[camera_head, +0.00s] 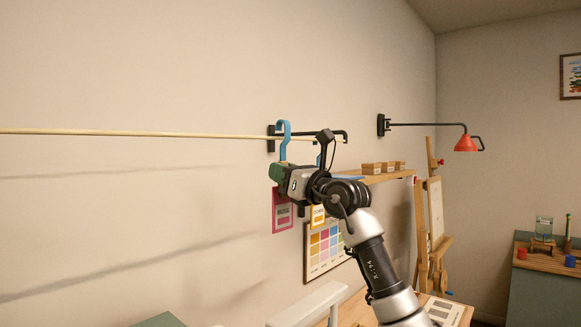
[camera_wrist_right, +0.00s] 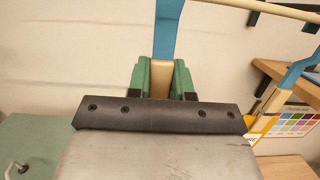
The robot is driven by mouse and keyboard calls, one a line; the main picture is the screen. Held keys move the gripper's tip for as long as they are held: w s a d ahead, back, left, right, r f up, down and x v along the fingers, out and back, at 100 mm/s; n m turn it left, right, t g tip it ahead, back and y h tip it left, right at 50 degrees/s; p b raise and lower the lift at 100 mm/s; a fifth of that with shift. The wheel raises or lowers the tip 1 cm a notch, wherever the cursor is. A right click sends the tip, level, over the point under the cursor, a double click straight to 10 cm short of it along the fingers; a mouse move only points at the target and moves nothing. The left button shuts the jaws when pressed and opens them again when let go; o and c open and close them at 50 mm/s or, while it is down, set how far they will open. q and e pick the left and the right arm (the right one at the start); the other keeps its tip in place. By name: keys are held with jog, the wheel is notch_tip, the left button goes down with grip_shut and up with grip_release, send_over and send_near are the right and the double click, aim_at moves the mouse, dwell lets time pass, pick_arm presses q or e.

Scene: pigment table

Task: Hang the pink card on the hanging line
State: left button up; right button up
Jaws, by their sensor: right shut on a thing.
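The hanging line is a pale wooden rod (camera_head: 130,133) along the wall in the head view; its end shows in the wrist view (camera_wrist_right: 270,10). My right gripper (camera_head: 281,169) is just below the rod, near its right end. Its green fingers (camera_wrist_right: 162,80) are shut on the tan grip of a blue hook (camera_wrist_right: 168,30). In the head view the blue hook (camera_head: 284,145) rises from the fingers, its curved top above rod height. I cannot tell whether it rests on the rod. The pink card (camera_head: 281,212) hangs upright below my gripper. My left gripper is not in view.
A second blue hook (camera_wrist_right: 296,73) with a yellow card (camera_head: 318,216) hangs close to the right. A black bracket (camera_head: 271,140) is beside the held hook. A shelf with small boxes (camera_head: 372,169) and a red lamp (camera_head: 466,144) are farther right. The rod is clear on the left.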

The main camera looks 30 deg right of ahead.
pick_arm(q)
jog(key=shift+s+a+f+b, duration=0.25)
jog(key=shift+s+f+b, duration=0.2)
jog(key=shift+b, duration=0.1)
pick_arm(e)
jog(key=shift+w+a+f, duration=0.2)
jog(key=shift+w+f, duration=0.3)
jog(key=shift+f, duration=0.15)
jog(key=shift+w+a+f, duration=0.15)
jog(key=shift+w+f, duration=0.3)
jog(key=shift+f, duration=0.2)
jog(key=o, duration=0.9)
jog(key=shift+s, duration=0.1)
pick_arm(q)
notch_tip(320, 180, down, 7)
jog(key=b, duration=0.6)
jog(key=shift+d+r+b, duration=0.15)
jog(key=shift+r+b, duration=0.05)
jog(key=shift+b, duration=0.15)
pick_arm(e)
jog(key=v, duration=1)
jog(key=shift+s, duration=0.25)
